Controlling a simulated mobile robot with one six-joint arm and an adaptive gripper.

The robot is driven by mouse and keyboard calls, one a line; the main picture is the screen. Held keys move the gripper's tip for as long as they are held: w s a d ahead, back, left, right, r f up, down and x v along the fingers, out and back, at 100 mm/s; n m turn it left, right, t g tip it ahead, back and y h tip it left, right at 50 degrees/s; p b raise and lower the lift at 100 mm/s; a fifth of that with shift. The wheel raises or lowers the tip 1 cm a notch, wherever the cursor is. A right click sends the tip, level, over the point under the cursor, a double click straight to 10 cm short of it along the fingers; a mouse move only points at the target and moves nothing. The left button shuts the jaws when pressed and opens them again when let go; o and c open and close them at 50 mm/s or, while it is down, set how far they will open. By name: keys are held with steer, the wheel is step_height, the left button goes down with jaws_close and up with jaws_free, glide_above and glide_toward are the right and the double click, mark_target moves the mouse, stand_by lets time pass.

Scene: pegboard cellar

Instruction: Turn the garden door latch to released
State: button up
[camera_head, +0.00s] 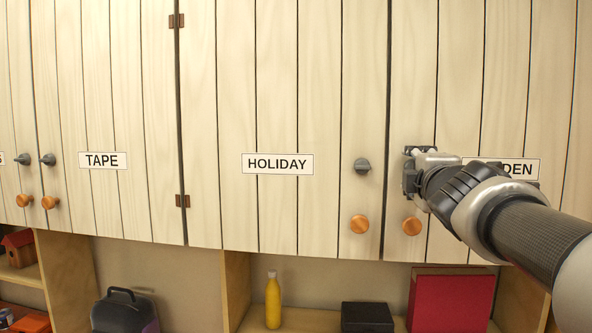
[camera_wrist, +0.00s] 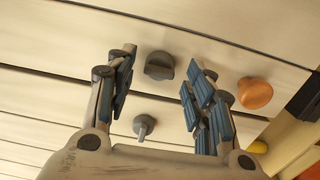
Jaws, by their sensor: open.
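The garden door (camera_head: 455,60) is a pale plank cabinet door on the right, shut, its label partly covered so that only "DEN" reads. Its dark grey latch (camera_wrist: 160,66) shows in the wrist view, with its ridge lying roughly across the picture; my gripper hides it in the head view. My gripper (camera_head: 412,172) is at the door's left side, above its orange knob (camera_head: 412,226). In the wrist view my gripper (camera_wrist: 160,68) is open, with the latch between the two fingers in the picture. I cannot tell whether they touch it.
The holiday door (camera_head: 320,80) adjoins on the left, with its own grey latch (camera_head: 362,165) and orange knob (camera_head: 359,224) close by. Below are a yellow bottle (camera_head: 273,302), a black box (camera_head: 367,317) and a red box (camera_head: 450,302).

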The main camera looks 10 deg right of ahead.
steer(key=v, duration=0.7)
steer(key=shift+w+r, duration=0.1)
steer(key=shift+w, duration=0.05)
steer(key=s+f+m+g+h+b, duration=0.1)
steer(key=s+f+m+g+b, duration=0.2)
steer(key=f, duration=0.6)
steer(key=s+f+m+g+b, duration=0.1)
steer(key=s+f+m+b, duration=0.3)
steer(key=f, duration=0.4)
steer(key=s+a+f+m+g+y+b, duration=0.2)
steer(key=s+f, duration=0.4)
steer(key=f, duration=0.5)
steer(key=s+a+f+m+g+y+b, duration=0.2)
steer(key=s+a+f+m+g, duration=0.1)
steer(key=s+a+f, duration=0.4)
steer(key=s+a+f+m+g+y+b, duration=0.2)
steer(key=s+a+f, duration=0.3)
steer(key=f, duration=0.9)
steer(key=shift+s+a+f+m+g, duration=0.3)
steer(key=shift+s+m+g, duration=0.2)
steer(key=shift+s+g, duration=0.45)
steer(key=shift+o, duration=0.4)
